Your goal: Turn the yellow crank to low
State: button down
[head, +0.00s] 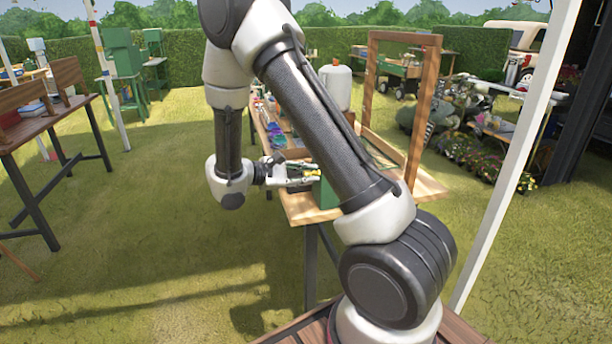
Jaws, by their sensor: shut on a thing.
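My gripper (312,174) reaches in from the left at the near end of a wooden table (300,207). It is shut on the yellow crank (317,174), of which only a small yellow patch shows between the fingertips. The crank is at a green box (326,194) on the table's near corner. My own arm crosses in front and hides part of the box. The crank's exact angle and any low or high marks cannot be made out.
A wooden frame (430,110) stands at the right of the table. A white container (335,87) and small colourful items (276,140) are farther back. A white post (510,150) stands at right. Another table (45,125) is at left, with open grass between.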

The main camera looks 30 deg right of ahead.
jog(key=shift+r, duration=0.1)
jog(key=shift+w+d+r+n+g+y, duration=0.1)
jog(key=shift+w+r+n+g+y, duration=0.3)
jog(key=shift+n, duration=0.5)
jog(key=shift+w+d+r+n+g+y, duration=0.1)
jog(key=shift+w+d+r+n+g, duration=0.2)
jog(key=shift+w+n+g, duration=0.5)
jog(key=shift+w+d+r+n+g+y, duration=0.15)
jog(key=shift+w+r+n+g, duration=0.25)
jog(key=shift+w+n, duration=0.65)
jog(key=shift+w+d+r+n+g+y, duration=0.1)
jog(key=shift+w+d+r+n+g, duration=0.2)
jog(key=shift+w+n+g, duration=0.6)
jog(key=shift+s+n, duration=0.2)
jog(key=shift+n, duration=0.15)
jog(key=c, duration=1.3)
grip_release()
